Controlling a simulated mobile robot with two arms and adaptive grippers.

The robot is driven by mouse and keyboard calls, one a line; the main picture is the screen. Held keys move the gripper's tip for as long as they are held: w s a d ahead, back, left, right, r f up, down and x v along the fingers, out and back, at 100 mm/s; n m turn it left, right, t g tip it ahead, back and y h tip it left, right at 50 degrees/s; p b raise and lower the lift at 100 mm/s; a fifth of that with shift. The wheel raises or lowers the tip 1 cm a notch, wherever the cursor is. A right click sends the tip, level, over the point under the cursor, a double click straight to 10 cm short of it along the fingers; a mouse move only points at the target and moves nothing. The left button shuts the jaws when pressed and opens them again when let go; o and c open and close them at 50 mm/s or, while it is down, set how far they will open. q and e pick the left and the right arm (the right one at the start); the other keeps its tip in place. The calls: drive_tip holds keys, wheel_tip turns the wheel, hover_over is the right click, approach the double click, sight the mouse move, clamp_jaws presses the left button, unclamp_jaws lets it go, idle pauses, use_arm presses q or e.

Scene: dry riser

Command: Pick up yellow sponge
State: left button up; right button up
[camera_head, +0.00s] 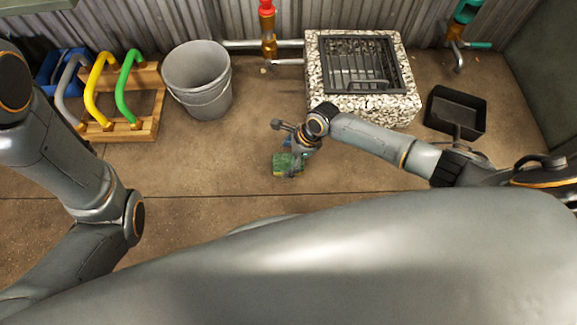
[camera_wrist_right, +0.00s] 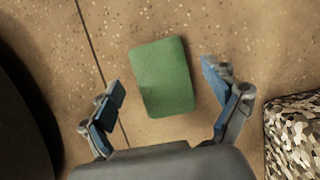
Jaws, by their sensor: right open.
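A flat rounded block, green on the face I see, lies on the brown floor; it shows in the head view (camera_head: 285,165) and the right wrist view (camera_wrist_right: 163,78). In the wrist view the right gripper (camera_wrist_right: 163,84) is open, with one finger on each side of the block and visible gaps between. My left arm shows at the left, but its gripper is out of view.
A speckled stone block with a metal grate (camera_head: 318,98) stands behind my right arm. A grey bucket (camera_head: 198,80), a wooden rack (camera_head: 150,125) with coloured handles, and a black pan (camera_head: 455,108) stand around. Pipes run along the corrugated wall. Floor left of the green block is clear.

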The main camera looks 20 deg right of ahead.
drive_tip(key=shift+b+x, duration=0.75)
drive_tip(key=shift+x, duration=0.5)
drive_tip(key=c, duration=0.9)
drive_tip(key=shift+o, duration=0.2)
drive_tip(key=shift+r, duration=0.15)
